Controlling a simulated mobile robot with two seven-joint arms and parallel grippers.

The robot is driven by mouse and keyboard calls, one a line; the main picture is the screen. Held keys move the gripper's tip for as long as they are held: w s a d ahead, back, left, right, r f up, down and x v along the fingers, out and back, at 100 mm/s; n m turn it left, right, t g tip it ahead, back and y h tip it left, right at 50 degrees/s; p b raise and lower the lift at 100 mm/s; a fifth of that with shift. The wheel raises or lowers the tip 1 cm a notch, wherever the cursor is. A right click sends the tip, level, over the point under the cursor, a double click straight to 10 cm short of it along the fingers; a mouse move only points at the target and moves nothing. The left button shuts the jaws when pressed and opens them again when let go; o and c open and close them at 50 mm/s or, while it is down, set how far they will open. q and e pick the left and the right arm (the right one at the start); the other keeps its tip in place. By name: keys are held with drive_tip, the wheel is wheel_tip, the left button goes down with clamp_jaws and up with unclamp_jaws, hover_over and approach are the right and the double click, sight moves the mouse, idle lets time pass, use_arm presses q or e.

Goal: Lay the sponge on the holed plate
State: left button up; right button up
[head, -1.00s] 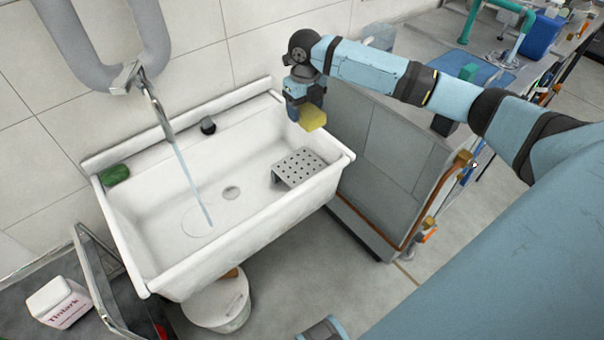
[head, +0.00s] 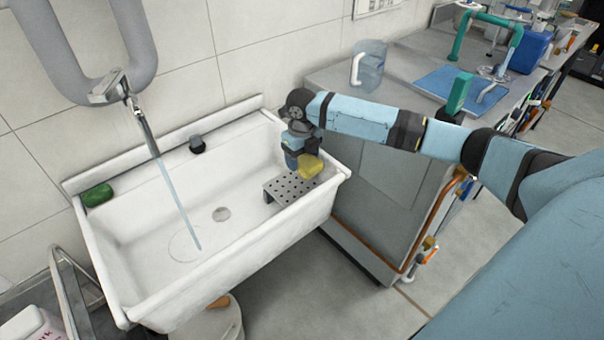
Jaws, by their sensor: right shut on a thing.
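The yellow sponge (head: 311,167) is in my right gripper (head: 302,159), which is shut on it. The gripper points down over the right end of the white sink. The grey holed plate (head: 283,190) sits inside the sink at its right end. The sponge is over the plate's back right part in the picture; I cannot tell whether it touches the plate. The gripper and sponge hide part of the plate's far corner. My left gripper is not in view.
The white sink (head: 150,303) has a tap (head: 146,135) with water running into its left half. A green object (head: 97,195) and a dark knob (head: 197,144) sit on the back ledge. A grey counter with a jug (head: 368,66) stands at right.

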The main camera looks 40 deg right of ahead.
sight(302, 180)
wheel_tip(302, 180, down, 5)
drive_tip(key=shift+f+b, duration=0.1)
drive_tip(key=shift+b, duration=0.45)
drive_tip(key=shift+f, duration=0.3)
drive_tip(key=shift+r, duration=0.1)
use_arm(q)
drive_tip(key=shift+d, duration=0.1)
use_arm(e)
drive_tip(key=o, duration=0.6)
drive_tip(key=shift+f, duration=0.2)
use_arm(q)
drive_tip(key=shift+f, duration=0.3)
use_arm(e)
drive_tip(key=shift+r, duration=0.15)
